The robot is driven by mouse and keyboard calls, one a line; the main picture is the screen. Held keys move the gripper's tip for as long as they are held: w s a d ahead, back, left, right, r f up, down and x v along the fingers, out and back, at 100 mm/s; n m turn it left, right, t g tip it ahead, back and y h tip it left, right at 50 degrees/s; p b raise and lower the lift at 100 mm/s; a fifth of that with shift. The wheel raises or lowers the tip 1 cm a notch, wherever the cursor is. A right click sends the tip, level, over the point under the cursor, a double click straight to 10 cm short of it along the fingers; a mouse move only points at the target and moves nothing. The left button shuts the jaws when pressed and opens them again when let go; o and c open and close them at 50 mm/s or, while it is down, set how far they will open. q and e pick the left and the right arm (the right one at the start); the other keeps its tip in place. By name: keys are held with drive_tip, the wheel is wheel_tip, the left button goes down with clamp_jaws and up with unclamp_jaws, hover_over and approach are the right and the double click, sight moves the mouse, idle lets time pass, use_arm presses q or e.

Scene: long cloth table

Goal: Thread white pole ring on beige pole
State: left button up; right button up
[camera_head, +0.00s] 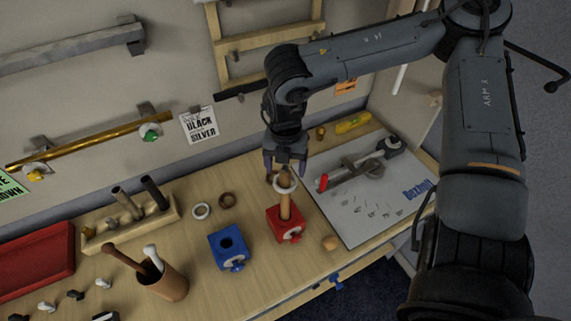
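A beige pole (285,207) stands upright in a red block (287,232) on the wooden table. A white ring (287,187) is at the pole's top end, just under my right gripper (286,170). The ring appears held between the fingertips, and it overlaps the pole tip; I cannot tell for sure whether it is around the pole or in front of it. The fingertips are small and partly hidden by the wrist. My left gripper is not in view.
A blue block (229,249) with an empty hole stands left of the red block. A white board (372,197) lies to the right.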

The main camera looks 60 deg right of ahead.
drive_tip(key=shift+o, duration=1.1)
drive_tip(key=shift+r, duration=0.3)
wheel_tip(320, 180, up, 10)
drive_tip(key=shift+b, duration=0.45)
drive_tip(key=shift+r, duration=0.1)
drive_tip(key=shift+s, duration=0.1)
